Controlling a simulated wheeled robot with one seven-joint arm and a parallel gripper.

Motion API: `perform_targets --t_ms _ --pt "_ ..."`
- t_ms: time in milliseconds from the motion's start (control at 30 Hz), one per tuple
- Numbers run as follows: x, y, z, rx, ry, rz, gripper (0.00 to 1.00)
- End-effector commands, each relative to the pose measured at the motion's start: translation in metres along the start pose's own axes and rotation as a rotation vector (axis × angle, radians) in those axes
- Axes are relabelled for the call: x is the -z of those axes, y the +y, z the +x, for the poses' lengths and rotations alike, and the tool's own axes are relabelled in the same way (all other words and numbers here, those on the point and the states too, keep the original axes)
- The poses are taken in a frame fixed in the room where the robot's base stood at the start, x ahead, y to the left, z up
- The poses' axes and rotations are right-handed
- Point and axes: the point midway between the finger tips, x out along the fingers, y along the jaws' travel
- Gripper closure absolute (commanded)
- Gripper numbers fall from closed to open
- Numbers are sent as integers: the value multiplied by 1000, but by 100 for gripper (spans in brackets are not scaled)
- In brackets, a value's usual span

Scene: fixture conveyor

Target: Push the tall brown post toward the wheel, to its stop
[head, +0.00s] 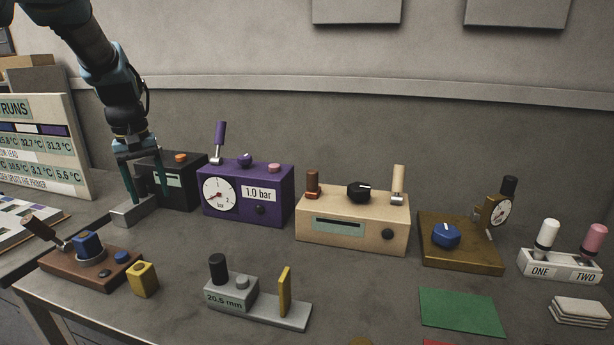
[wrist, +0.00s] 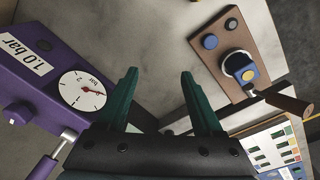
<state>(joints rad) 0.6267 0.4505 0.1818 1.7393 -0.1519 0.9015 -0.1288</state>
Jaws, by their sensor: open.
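The brown post (head: 312,182) stands upright at the left end of the top of a beige box (head: 340,236) in the head view. A black knob (head: 358,191), the most wheel-like part there, sits mid-top, to the post's right and apart from it. A pale post (head: 398,181) stands at the right end. My gripper (head: 150,194) is open and empty, far left of the beige box, beyond the purple box. In the wrist view, nothing lies between the spread fingers of my gripper (wrist: 158,76). The beige box and brown post are not in the wrist view.
The purple gauge box (head: 245,205) with its upright lever (head: 219,137) stands between my gripper and the beige box. A brown base (head: 75,267) with a slanted handle is at front left. A grey fixture (head: 255,306) stands in front. A brass fixture (head: 455,250) is right.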

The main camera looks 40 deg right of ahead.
Motion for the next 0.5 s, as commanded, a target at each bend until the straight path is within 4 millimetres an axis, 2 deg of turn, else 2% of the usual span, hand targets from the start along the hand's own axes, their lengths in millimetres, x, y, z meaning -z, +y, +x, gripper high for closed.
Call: perform_targets --t_ms 33,67,100,167,200,300,400,500 --pt "16 41 -6 -1 -7 42 32" --pt "23 63 -10 0 -12 62 32" --pt "29 94 -14 -1 -19 88 32" --pt "34 141 -19 2 -28 134 32" --pt "34 174 -22 4 -34 165 32" --pt "22 250 -30 13 -46 248 32" --pt "-1 312 -36 23 -54 325 32" --pt "-25 356 -39 33 -59 385 32"
